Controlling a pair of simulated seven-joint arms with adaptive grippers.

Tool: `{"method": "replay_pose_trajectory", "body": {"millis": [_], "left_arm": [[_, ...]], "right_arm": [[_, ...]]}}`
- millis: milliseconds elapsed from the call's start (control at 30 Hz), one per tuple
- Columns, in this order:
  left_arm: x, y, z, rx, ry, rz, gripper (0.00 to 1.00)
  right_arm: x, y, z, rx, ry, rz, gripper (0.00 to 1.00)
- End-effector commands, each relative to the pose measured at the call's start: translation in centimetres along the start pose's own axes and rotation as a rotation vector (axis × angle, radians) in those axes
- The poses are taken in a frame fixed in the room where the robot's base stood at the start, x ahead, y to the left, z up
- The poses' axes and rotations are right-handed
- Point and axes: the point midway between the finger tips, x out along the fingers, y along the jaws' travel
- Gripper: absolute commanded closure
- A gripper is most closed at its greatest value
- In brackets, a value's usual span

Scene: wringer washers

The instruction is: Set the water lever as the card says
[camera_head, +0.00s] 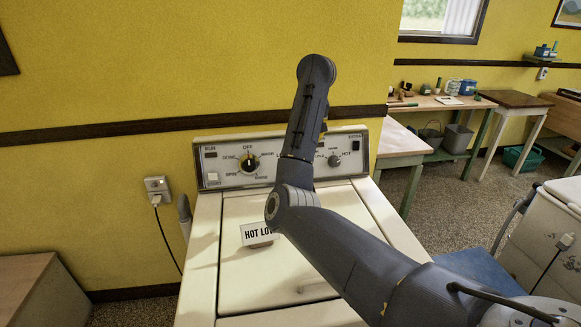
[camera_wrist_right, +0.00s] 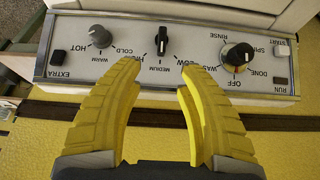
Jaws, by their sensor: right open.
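The white card (camera_head: 257,234) stands on the washer lid in the head view; it reads "HOT LO", with its right end hidden behind my arm. The black water lever (camera_wrist_right: 162,40) is mid-panel in the right wrist view, which shows the panel upside down. It stands straight, in line with MEDIUM; HIGH is to its left and LOW to its right. My right gripper (camera_wrist_right: 159,72) is open and empty, its yellow fingers spread either side of the lever's line, apart from it. In the head view my arm hides the lever and this gripper. My left gripper is not in view.
The grey temperature knob (camera_wrist_right: 100,35) and the black cycle dial (camera_wrist_right: 238,55) flank the lever on the control panel (camera_head: 226,175). START and EXTRA buttons sit near the panel's ends. The washer lid (camera_head: 240,285) is otherwise clear. A workbench (camera_head: 440,103) stands at the back right.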

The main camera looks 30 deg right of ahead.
Motion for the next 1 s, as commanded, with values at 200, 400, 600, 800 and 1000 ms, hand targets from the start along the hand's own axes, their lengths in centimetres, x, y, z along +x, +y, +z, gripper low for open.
{"method": "replay_pose_trajectory", "body": {"millis": [200,400,600,800,1000], "left_arm": [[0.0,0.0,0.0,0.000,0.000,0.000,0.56],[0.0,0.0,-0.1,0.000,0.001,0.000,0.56],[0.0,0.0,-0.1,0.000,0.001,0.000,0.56],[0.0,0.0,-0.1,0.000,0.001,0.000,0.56],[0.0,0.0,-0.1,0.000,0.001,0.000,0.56]], "right_arm": [[0.1,-0.1,0.0,-0.015,-0.002,0.004,0.62],[2.0,0.1,0.1,-0.015,-0.003,0.008,0.62],[4.4,0.1,0.1,-0.016,-0.003,0.009,0.62],[7.2,0.0,0.2,-0.014,-0.007,0.006,0.62],[10.1,0.0,0.2,-0.014,-0.007,0.005,0.62]]}}
